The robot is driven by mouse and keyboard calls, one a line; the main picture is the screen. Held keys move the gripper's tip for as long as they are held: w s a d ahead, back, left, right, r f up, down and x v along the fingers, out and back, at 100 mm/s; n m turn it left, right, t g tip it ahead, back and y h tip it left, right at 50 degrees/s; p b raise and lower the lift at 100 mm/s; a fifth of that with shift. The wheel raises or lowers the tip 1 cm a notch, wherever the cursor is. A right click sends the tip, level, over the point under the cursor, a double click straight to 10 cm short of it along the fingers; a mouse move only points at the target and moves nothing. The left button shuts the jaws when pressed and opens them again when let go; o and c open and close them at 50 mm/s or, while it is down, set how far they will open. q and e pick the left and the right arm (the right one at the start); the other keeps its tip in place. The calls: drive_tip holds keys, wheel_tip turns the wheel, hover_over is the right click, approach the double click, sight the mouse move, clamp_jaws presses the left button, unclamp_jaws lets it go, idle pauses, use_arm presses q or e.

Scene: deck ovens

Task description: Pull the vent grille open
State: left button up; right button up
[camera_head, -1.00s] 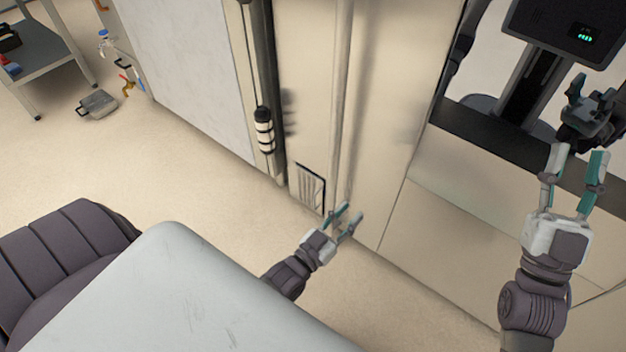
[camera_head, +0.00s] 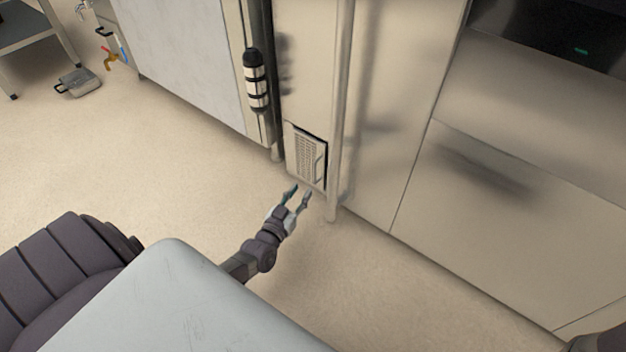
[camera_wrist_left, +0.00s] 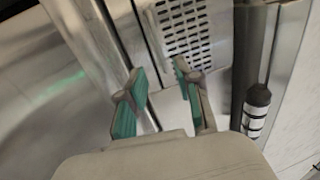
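The vent grille (camera_head: 308,157) is a small perforated panel low on the narrow steel column between the pale panel and the large steel front. A dark gap shows along its top and right edges in the head view. The grille also shows at the top of the left wrist view (camera_wrist_left: 190,32). My left gripper (camera_head: 298,190) is just below the grille in the head view, its fingers spread and empty. In the left wrist view its green-padded fingertips (camera_wrist_left: 158,80) are apart, with nothing between them. Whether they touch the panel I cannot tell. My right gripper is out of view.
A black-and-white banded cylinder (camera_head: 256,82) is mounted on the post left of the grille. A vertical steel edge (camera_head: 341,110) runs just to its right. The floor before the grille is clear.

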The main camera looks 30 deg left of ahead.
sight(306, 164)
use_arm(q)
drive_tip(key=w+a+b, duration=0.1)
drive_tip(key=w+b, duration=0.3)
drive_tip(key=w, duration=0.4)
drive_tip(key=shift+w, duration=0.15)
clamp_jaws()
